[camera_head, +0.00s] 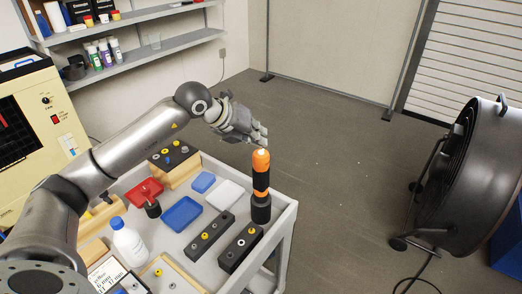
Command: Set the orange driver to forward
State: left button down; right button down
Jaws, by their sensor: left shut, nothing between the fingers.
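An orange and black driver (261,173) stands upright near the right edge of the grey cart (283,222). Its dark lower end is at the cart top, and a small pale tip shows at its upper end. My left gripper (262,142) is just above the driver's top end, shut with nothing held. Whether the fingers touch the driver's top I cannot tell. The driver's direction setting is too small to read. My right gripper is not in view.
Two black blocks with knobs (240,248) lie beside the driver. Blue trays (181,214), a white tray (226,195), a red tray (147,193) and a white bottle (128,243) also occupy the cart. A large black fan (470,180) stands right; the floor between is clear.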

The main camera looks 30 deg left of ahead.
aim_at(259, 151)
pick_arm(q)
notch_tip(259, 151, up, 6)
jog(key=p, duration=0.3)
jog(key=shift+f, duration=0.1)
